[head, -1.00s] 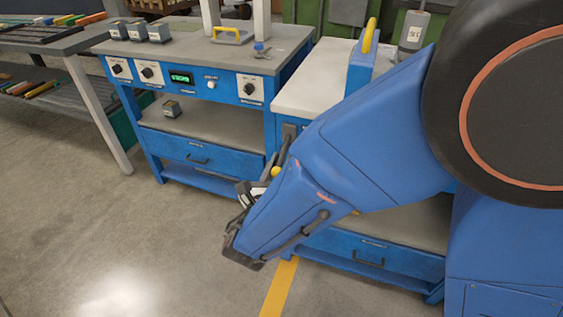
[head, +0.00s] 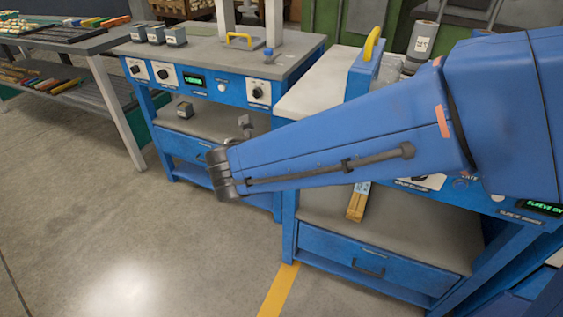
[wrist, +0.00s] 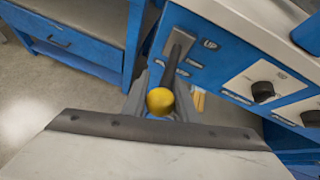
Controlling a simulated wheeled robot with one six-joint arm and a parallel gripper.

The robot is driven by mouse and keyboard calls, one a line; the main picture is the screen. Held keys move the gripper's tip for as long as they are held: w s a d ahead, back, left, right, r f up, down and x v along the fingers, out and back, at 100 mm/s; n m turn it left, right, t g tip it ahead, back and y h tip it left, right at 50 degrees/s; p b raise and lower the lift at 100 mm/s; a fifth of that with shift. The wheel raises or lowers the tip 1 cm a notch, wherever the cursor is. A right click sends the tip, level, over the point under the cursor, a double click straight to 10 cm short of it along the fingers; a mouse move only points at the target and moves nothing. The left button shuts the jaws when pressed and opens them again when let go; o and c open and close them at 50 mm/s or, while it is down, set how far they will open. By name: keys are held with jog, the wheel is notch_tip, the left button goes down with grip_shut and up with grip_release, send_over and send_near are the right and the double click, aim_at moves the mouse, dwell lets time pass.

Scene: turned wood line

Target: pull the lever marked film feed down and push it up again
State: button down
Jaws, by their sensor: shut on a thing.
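The lever (wrist: 176,62) shows in the wrist view as a dark bar with a round yellow knob (wrist: 160,101). It comes out of a pale plate on the blue front of a bench, beside the word UP. My gripper (wrist: 162,106) has its grey fingers on both sides of the knob and is shut on it. The small label by the lever is too blurred to read. In the head view my blue arm hides the lever and the knob. I cannot tell how far along its travel the lever stands.
Black dials (wrist: 263,92) sit right of the lever. The bench (head: 310,95) has a white top, a lower shelf and a drawer. Another blue bench (head: 205,55) with small grey blocks stands to the left. The floor in front is clear.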

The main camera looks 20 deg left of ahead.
notch_tip(320, 180, up, 3)
jog(key=g, duration=0.3)
jog(key=shift+g, duration=0.4)
jog(key=shift+r, duration=0.2)
jog(key=shift+w+r, duration=0.15)
jog(key=shift+r, duration=0.2)
jog(key=c, duration=1.4)
grip_release()
jog(key=shift+c, duration=0.2)
jog(key=v, duration=1.7)
jog(key=shift+s, duration=0.25)
jog(key=shift+d, duration=0.1)
